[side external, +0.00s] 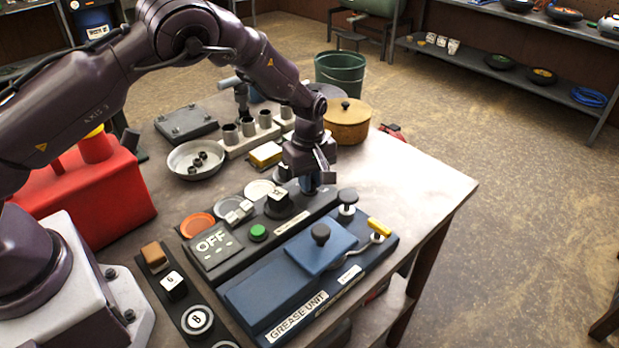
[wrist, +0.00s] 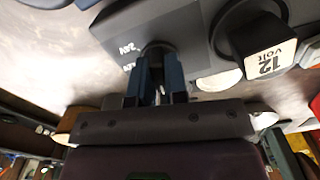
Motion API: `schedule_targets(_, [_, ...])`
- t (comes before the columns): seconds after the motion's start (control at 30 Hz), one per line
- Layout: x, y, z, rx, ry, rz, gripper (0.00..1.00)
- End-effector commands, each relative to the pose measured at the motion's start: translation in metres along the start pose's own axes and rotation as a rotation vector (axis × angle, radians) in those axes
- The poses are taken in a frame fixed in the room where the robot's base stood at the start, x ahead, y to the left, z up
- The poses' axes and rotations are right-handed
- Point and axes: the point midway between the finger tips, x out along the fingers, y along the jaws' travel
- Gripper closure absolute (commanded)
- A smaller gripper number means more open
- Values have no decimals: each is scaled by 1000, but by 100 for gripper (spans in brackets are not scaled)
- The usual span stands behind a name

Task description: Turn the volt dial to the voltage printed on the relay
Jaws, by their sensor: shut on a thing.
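The relay (wrist: 255,38) is a black block with a white label reading "12 volt" at the upper right of the wrist view. In the side view the relay (side external: 278,203) sits on the dark control box (side external: 290,222). My gripper (wrist: 160,72) has its two blue fingers shut on the volt dial (wrist: 158,46), a dark round knob near the box's end. White marks beside the dial seem to read "24V" and a second value that is too blurred to read. The dial's pointer is hidden. In the side view my gripper (side external: 312,183) reaches down and covers the dial.
The control box has an "OFF" panel (side external: 212,243) and a green button (side external: 258,232). A blue grease unit (side external: 275,297) with knobs lies in front. A metal bowl (side external: 195,160), a yellow block (side external: 266,154) and a wooden pot (side external: 347,122) stand behind. The table's right side is clear.

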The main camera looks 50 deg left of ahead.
Motion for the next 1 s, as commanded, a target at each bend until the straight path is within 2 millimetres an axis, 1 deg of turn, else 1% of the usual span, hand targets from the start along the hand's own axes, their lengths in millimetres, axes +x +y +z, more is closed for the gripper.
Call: schedule_targets(1.0, [-2,0,-1,959,0,1,100])
